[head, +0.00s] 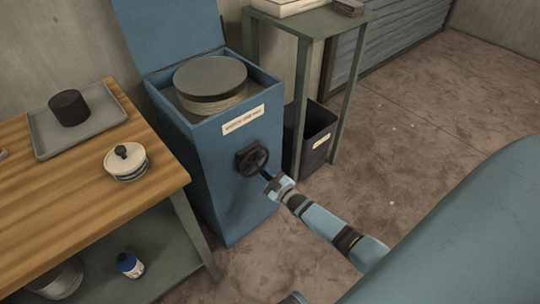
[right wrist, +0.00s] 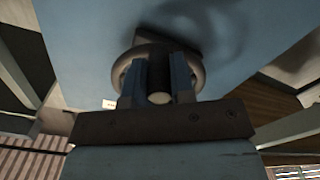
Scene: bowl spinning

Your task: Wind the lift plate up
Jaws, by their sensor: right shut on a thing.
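The lift plate (head: 210,76) is a round grey disc on top of a stack inside the open blue cabinet (head: 235,160), standing above the cabinet's rim. A dark handwheel (head: 251,157) is on the cabinet's front, below a white label. My right gripper (head: 270,180) is at the wheel, with its arm coming from the lower right. In the right wrist view, the fingers (right wrist: 158,80) are shut on the wheel's dark handle (right wrist: 159,72), and the wheel's ring (right wrist: 126,66) shows behind them. My left gripper is not in view.
A wooden table (head: 60,190) at left holds a grey tray (head: 110,115) with a black cylinder (head: 69,108), and a white lidded pot (head: 127,163). A blue-and-white bottle (head: 130,265) is on its lower shelf. A green stand (head: 315,25) and a dark bin (head: 318,135) are right of the cabinet. Floor at right is clear.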

